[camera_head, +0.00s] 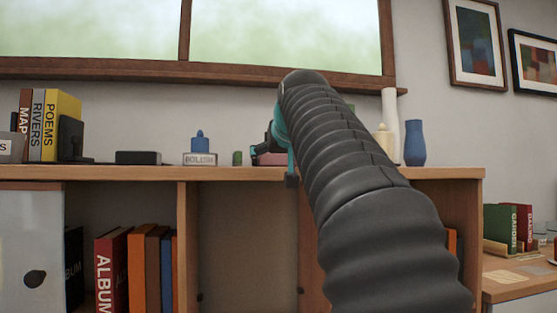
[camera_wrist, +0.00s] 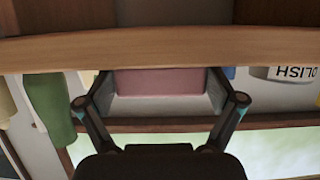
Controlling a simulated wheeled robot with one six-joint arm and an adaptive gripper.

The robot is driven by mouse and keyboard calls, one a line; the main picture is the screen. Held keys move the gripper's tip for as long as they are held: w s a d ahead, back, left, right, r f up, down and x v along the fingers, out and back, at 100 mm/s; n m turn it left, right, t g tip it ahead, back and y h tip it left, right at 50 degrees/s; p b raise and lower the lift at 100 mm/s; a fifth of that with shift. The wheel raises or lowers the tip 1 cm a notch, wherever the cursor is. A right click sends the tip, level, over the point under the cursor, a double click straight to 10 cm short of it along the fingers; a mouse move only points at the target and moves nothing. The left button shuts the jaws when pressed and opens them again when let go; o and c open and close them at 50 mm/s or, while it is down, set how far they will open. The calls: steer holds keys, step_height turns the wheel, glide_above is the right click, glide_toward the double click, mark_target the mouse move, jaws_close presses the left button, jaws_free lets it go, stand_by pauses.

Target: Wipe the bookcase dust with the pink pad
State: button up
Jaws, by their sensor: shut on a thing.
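The pink pad (camera_wrist: 158,82) is between the fingers of my gripper (camera_wrist: 158,93) in the wrist view, which looks upside down. Its pink face and a pale grey part show. In the head view, only a small pink sliver of the pad (camera_head: 270,159) shows beside my gripper (camera_head: 273,150), at the bookcase top. My gripper is shut on the pad. The wooden bookcase (camera_head: 120,172) spans the head view, and its front edge (camera_wrist: 150,47) crosses the wrist view. I cannot make out dust. My arm hides part of the bookcase top.
A polish container (camera_head: 200,158) and small green item (camera_head: 237,158) stand left of my gripper. A black box (camera_head: 138,158) and books (camera_head: 62,125) are farther left. A blue vase (camera_head: 414,143) and white vase (camera_head: 390,115) stand right. The window sill (camera_head: 130,72) is above.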

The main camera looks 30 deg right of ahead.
steer(key=shift+w, duration=0.15)
steer(key=shift+w+d+p, duration=0.25)
steer(key=shift+w+p, duration=0.35)
steer(key=shift+w, duration=0.3)
steer(key=shift+w+d+p, duration=0.3)
steer(key=shift+w+p, duration=0.35)
steer(key=shift+w, duration=0.2)
steer(key=shift+w+d+p, duration=0.25)
steer(key=shift+w+p, duration=0.35)
steer(key=shift+w, duration=0.3)
steer(key=shift+w+d+p, duration=0.15)
steer(key=shift+w+d, duration=0.15)
steer(key=shift+w, duration=0.65)
steer(key=shift+w+d+p, duration=0.15)
steer(key=shift+w+d, duration=0.1)
steer(key=shift+w, duration=0.7)
steer(key=shift+a, duration=0.1)
